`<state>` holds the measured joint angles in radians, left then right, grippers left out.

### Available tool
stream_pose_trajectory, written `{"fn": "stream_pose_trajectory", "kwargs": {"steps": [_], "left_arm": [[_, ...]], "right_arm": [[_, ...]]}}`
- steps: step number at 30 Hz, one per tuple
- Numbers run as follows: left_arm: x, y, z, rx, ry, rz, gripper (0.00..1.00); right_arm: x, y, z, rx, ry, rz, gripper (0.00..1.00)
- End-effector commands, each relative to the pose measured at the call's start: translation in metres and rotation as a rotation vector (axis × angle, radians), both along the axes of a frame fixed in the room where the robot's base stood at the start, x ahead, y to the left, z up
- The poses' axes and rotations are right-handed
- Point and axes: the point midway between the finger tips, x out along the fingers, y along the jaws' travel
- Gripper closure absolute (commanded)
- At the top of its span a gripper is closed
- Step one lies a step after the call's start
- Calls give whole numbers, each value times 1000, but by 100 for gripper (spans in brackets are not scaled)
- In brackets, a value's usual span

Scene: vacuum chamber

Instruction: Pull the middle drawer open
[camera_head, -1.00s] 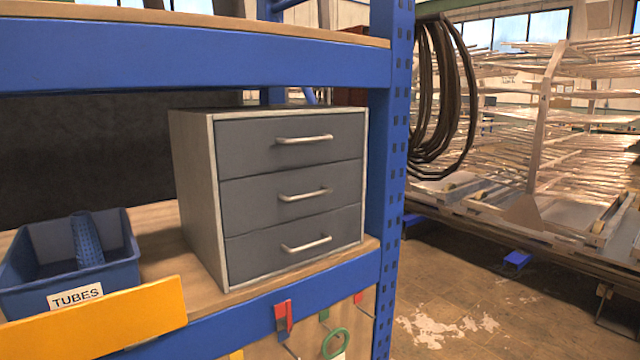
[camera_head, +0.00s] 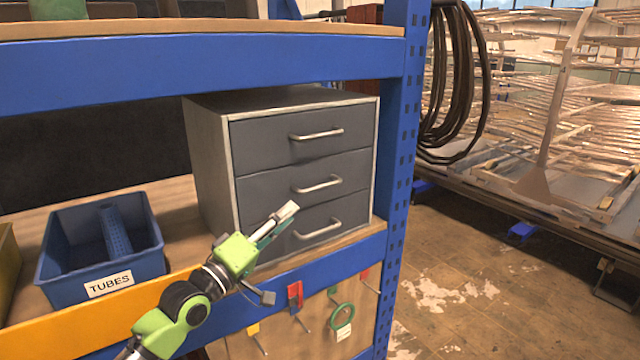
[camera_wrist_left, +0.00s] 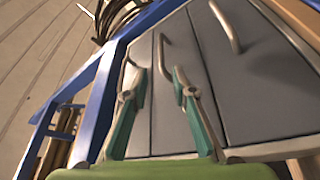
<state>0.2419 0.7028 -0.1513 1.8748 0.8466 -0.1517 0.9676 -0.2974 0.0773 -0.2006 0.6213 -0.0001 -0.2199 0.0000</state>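The grey drawer cabinet (camera_head: 213,150) stands on the shelf with three closed drawers, each with a pale bar handle. The middle drawer (camera_head: 265,192) has its handle (camera_head: 318,184) above and right of my left gripper (camera_head: 283,214). The gripper is in front of the cabinet and covers part of the bottom drawer (camera_head: 345,226). In the left wrist view, its two fingers (camera_wrist_left: 156,78) are apart and empty. There the middle handle (camera_wrist_left: 165,54) appears between and beyond the fingertips, and the bottom handle (camera_wrist_left: 128,72) is partly behind one finger. My right gripper is not in view.
A blue bin (camera_head: 75,288) labelled TUBES stands left of the cabinet. A blue shelf beam (camera_head: 200,58) runs above and a blue upright (camera_head: 398,190) stands to the right. Hooks with a green ring (camera_head: 342,316) hang below the shelf.

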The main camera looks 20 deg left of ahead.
Motion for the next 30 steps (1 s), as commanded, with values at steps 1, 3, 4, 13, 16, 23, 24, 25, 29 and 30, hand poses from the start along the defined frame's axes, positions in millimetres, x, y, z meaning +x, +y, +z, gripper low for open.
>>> {"fn": "stream_pose_trajectory", "kwargs": {"steps": [1, 3, 4, 13, 16, 23, 24, 25, 29, 30], "left_arm": [[5, -1, 3, -2, -1, 1, 75], [14, -5, 6, -2, -1, 1, 75], [19, -6, 8, -2, -1, 1, 75], [71, -25, 20, 4, 0, 3, 75], [87, -31, 22, 3, 1, 2, 75], [113, -40, 26, 2, 2, 2, 75], [116, -41, 26, 2, 2, 2, 75], [117, -42, 26, 3, 3, 2, 75], [121, -43, 26, 4, 3, 2, 75], [122, -43, 26, 4, 3, 2, 75]], "right_arm": [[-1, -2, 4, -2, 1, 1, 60], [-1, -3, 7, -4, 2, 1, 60], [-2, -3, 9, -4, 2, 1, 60], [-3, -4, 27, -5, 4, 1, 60], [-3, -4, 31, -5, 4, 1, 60], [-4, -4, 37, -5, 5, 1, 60], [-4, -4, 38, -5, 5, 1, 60], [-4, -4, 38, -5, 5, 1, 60], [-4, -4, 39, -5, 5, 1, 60], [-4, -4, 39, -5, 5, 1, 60]]}}
